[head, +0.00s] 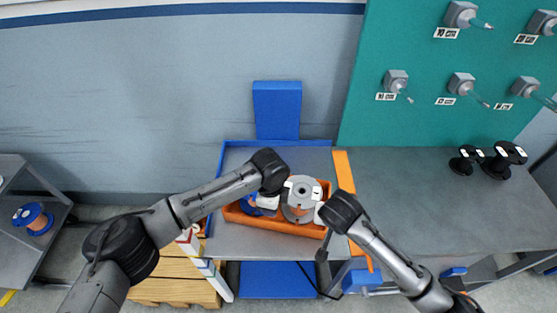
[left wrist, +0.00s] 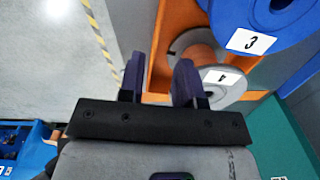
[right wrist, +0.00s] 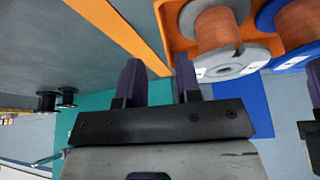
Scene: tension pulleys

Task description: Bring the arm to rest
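My left gripper (left wrist: 158,75) is open and empty. In the head view it hangs over the left part of an orange bin (head: 285,228), its fingertips hidden. My right gripper (right wrist: 158,78) is open and empty beside the bin's right end. The bin holds a grey spool (head: 300,190) with copper-coloured wire, marked 4 in the left wrist view (left wrist: 223,80). A blue spool (head: 250,205) marked 3 lies beside it, partly hidden by my left gripper. In the left wrist view, the right finger overlaps the grey spool; contact cannot be told.
The bin stands on a grey table with a blue back edge (head: 235,143). An orange strip (head: 343,170) runs beside the right table (head: 430,200), which is mostly clear. Two black spools (head: 503,160) stand at its back. A green board (head: 425,60) carries several pegs. Another blue spool (head: 33,218) sits on the left shelf.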

